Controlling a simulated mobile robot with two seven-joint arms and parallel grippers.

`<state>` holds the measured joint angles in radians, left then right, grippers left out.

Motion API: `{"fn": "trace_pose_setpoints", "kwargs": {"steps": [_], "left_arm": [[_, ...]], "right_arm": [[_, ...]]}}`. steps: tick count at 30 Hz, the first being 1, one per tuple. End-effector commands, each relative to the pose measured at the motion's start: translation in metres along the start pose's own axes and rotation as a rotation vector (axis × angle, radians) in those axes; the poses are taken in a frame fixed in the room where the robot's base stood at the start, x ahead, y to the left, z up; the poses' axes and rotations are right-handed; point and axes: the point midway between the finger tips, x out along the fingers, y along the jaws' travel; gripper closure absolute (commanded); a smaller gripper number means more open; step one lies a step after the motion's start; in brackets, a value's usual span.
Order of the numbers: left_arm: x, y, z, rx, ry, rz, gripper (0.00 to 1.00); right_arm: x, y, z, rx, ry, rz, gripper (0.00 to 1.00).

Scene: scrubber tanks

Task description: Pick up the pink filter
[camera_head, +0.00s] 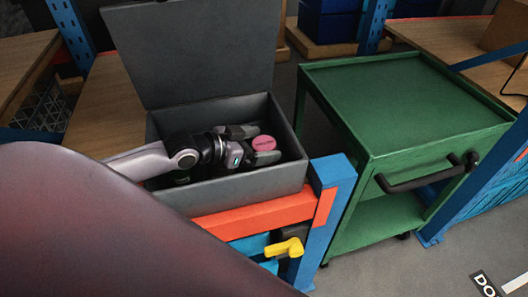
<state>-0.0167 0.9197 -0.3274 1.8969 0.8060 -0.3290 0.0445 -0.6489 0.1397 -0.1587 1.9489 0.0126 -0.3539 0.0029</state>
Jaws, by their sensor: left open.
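The pink filter (264,143) is a small round pink piece inside the open grey box (232,193), near its right side. My left arm reaches into the box from the left. My left gripper (258,143) is open, with one finger on the far side of the filter and one on the near side. I cannot tell whether the fingers touch it. The filter's lower part is hidden in the box. My right gripper is not in view.
The box's lid (195,50) stands raised behind it. The box sits by an orange beam (262,214) and a blue post (330,180). A yellow handle (284,247) sticks out below. A green cart (415,95) with an empty top stands to the right.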

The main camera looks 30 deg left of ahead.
Motion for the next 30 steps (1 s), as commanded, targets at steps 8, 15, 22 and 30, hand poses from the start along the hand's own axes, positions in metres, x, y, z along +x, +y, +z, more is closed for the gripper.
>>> {"fn": "trace_pose_setpoints", "kwargs": {"steps": [8, 15, 22, 30], "left_arm": [[0.001, 0.0, 0.0, 0.0, -0.001, 0.0, 0.15], [0.001, 0.0, 0.0, 0.001, 0.0, 0.0, 0.69], [0.0, 0.0, -0.001, 0.001, 0.0, 0.0, 0.69], [-0.009, 0.0, -0.023, 0.003, 0.002, 0.001, 0.69]], "right_arm": [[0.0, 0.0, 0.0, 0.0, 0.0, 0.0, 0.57], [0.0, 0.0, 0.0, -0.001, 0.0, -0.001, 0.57], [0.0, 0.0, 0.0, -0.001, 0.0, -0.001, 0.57], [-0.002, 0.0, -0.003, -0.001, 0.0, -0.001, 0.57]]}}
